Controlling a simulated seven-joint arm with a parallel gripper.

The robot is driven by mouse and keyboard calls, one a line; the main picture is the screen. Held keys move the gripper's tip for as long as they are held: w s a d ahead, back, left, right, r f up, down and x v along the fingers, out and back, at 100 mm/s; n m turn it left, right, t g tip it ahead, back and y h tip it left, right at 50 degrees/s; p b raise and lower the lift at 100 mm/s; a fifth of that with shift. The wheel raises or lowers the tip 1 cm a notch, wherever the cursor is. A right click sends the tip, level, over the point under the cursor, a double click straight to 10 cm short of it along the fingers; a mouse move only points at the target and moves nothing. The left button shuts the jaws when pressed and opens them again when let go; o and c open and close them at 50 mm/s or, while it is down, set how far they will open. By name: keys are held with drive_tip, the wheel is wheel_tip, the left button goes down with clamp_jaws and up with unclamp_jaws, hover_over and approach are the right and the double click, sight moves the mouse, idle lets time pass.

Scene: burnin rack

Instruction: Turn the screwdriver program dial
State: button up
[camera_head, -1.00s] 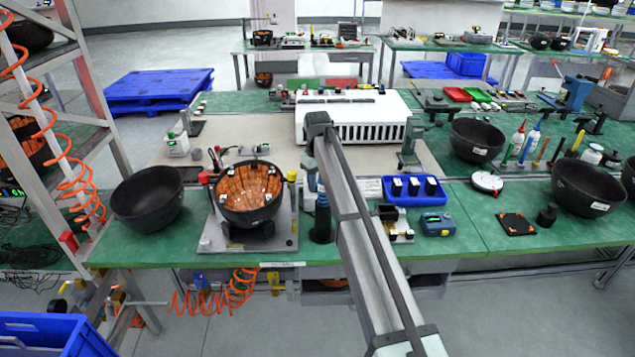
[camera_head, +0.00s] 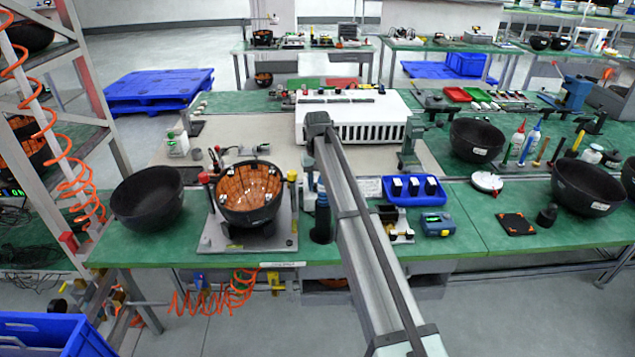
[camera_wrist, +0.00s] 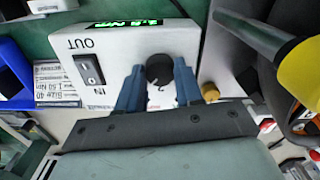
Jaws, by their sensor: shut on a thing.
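The black program dial (camera_wrist: 159,67) sits on the face of a pale grey box (camera_wrist: 125,50), in the wrist view. My gripper (camera_wrist: 160,79) has its two blue-grey fingers closed around the dial, one on each side. The box face also carries a black rocker switch (camera_wrist: 90,69) marked IN and OUT. A green lit display (camera_wrist: 128,22) shows along its edge, appearing upside down and partly cut off. A small brass-coloured knob (camera_wrist: 209,92) is just right of the right finger. In the head view my arm hides the gripper and the dial.
A yellow-capped post (camera_wrist: 301,72) stands close on the right in the wrist view. A printed card (camera_wrist: 55,82) lies left of the box. In the head view, a fixture with an orange-lined bowl (camera_head: 249,190) stands left of my arm and a blue tray (camera_head: 415,200) right.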

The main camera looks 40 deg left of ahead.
drive_tip(key=o, duration=1)
drive_tip(key=shift+o, duration=0.2)
wheel_tip(320, 180, up, 14)
drive_tip(key=shift+f, duration=0.1)
idle(0.5)
